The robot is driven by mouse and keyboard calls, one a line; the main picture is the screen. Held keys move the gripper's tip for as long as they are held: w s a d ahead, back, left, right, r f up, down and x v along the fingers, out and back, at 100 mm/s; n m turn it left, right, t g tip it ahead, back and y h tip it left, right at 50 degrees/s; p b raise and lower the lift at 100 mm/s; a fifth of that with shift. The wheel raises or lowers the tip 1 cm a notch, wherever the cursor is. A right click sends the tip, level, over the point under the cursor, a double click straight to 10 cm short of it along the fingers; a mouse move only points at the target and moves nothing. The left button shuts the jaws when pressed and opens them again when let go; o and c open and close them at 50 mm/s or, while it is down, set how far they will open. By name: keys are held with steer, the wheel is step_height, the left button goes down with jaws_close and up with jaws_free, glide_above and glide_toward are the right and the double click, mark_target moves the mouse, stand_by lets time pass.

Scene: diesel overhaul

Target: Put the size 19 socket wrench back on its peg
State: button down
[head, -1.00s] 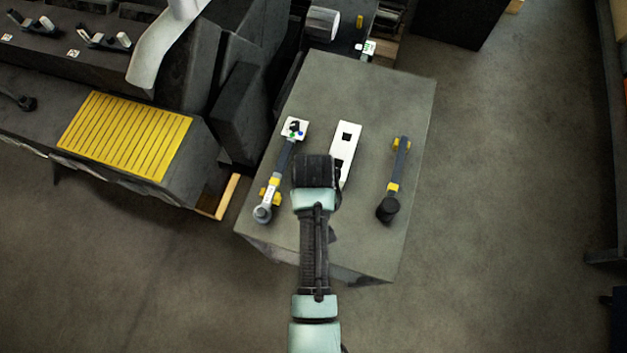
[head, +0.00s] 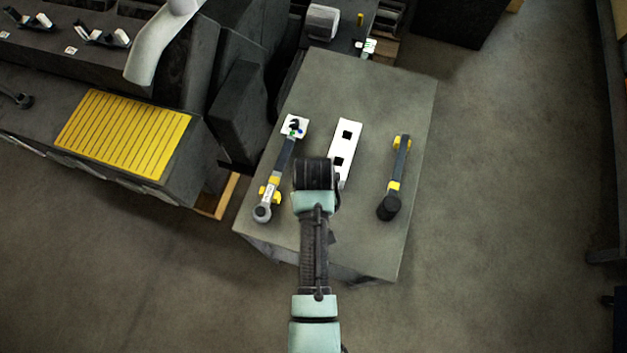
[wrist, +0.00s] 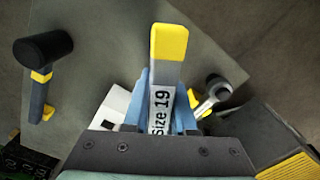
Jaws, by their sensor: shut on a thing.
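The size 19 socket wrench (wrist: 168,45) is in my gripper (wrist: 165,92), between the blue fingers in the wrist view. Its yellow end points up in that picture, and the "Size 19" label faces the camera. The rest of the wrench is hidden behind the gripper body. In the head view my gripper's wrist (head: 316,174) is over the grey bench top, and it hides the held wrench. I cannot make out an empty peg for it in either view.
On the grey bench (head: 330,80) lie a white plate with two square holes (head: 346,146), a grey-and-yellow wrench (head: 270,187) left of my gripper, and a black-headed tool (head: 395,185) to the right. Machinery with a yellow grating (head: 124,134) stands to the left.

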steer(key=shift+f, duration=0.15)
steer(key=shift+f+b, duration=0.85)
steer(key=shift+f, duration=0.15)
steer(key=shift+c, duration=0.4)
jaws_free()
steer(key=shift+r, duration=0.1)
step_height(320, 180, up, 9)
steer(key=p, duration=0.9)
